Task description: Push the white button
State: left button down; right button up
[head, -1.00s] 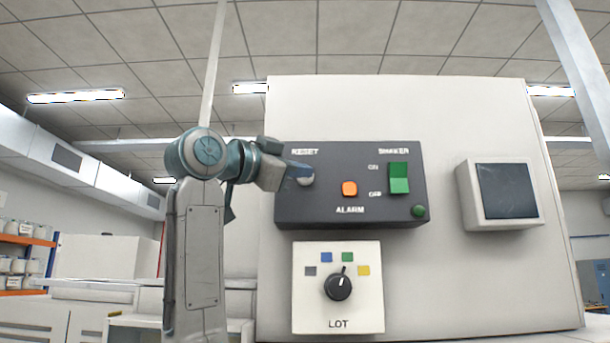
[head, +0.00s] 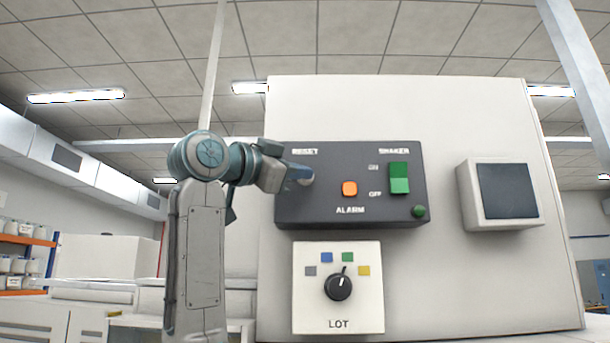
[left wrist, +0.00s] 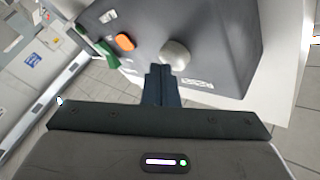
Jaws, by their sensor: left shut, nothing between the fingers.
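The white button is a round pale knob under the RESET label on a dark control box (head: 330,215). In the left wrist view the white button (left wrist: 175,55) shows just beyond my fingertips. My left gripper (head: 303,173) is shut and empty, with its blue fingertips at the button. In the head view they cover most of the button, leaving a small edge in sight. The left gripper also shows in the left wrist view (left wrist: 160,72), fingers together. I cannot tell whether the tips touch the button. My right gripper is not in view.
The box also bears an orange alarm light (head: 349,188), a green shaker switch (head: 399,177) and a small green lamp (head: 419,211). Below is a LOT panel (head: 308,318) with a black dial (head: 338,286). A dark screen (head: 508,190) is at right.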

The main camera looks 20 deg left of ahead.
pick_arm(q)
jog(key=shift+w+a, duration=0.1)
jog(key=shift+w, duration=0.15)
jog(key=shift+s, duration=0.15)
dwell(0.5)
jog(key=shift+s+d+f+b, duration=0.1)
jog(key=shift+s+d+b, duration=0.2)
jog(key=shift+s+b, duration=0.3)
jog(key=shift+s, duration=0.1)
jog(key=s+b, duration=0.1)
jog(key=s, duration=0.1)
jog(key=s+d+b, duration=0.1)
jog(key=s, duration=0.2)
jog(key=shift+d, duration=0.2)
